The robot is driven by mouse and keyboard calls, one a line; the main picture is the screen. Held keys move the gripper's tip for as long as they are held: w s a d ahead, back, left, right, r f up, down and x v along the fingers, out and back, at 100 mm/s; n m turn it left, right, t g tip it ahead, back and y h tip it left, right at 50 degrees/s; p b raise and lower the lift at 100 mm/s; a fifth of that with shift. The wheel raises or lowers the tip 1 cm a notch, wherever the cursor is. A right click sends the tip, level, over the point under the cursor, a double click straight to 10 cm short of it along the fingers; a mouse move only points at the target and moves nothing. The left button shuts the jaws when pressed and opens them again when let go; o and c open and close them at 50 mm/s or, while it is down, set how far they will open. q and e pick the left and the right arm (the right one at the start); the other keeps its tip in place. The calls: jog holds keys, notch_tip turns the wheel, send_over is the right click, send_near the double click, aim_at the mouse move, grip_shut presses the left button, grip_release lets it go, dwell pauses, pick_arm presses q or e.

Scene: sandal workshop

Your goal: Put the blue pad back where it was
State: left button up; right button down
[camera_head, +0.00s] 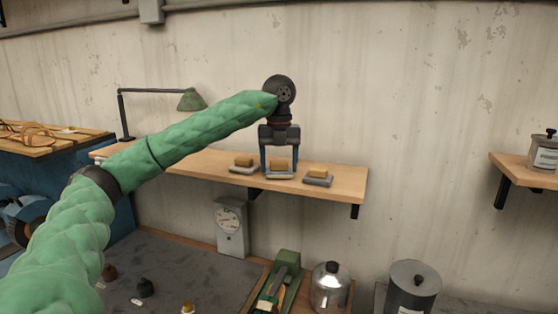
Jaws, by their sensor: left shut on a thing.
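My left gripper (280,163) points straight down at the wooden wall shelf (345,181). Its two blue fingers are shut on the middle one of three small pads, each a tan block on a grey base. The middle pad (280,175) looks bluish-grey at its base and is at shelf level; whether it rests on the shelf or hovers just above is hard to tell. The left pad (243,169) and the right pad (317,182) lie on the shelf on either side, apart from the fingers. No pad is clearly blue at this size. My right gripper is not in view.
A green lamp (192,99) stands at the shelf's left. Below are a dial scale (231,228), a green tool (285,269), a shiny metal bottle (329,287) and a dark canister (412,286). Another shelf (522,174) with a can (545,151) is at right.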

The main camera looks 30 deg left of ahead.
pick_arm(q)
jog(key=shift+f, duration=0.2)
jog(key=o, duration=0.7)
jog(key=shift+o, duration=0.9)
jog(key=shift+r, duration=0.1)
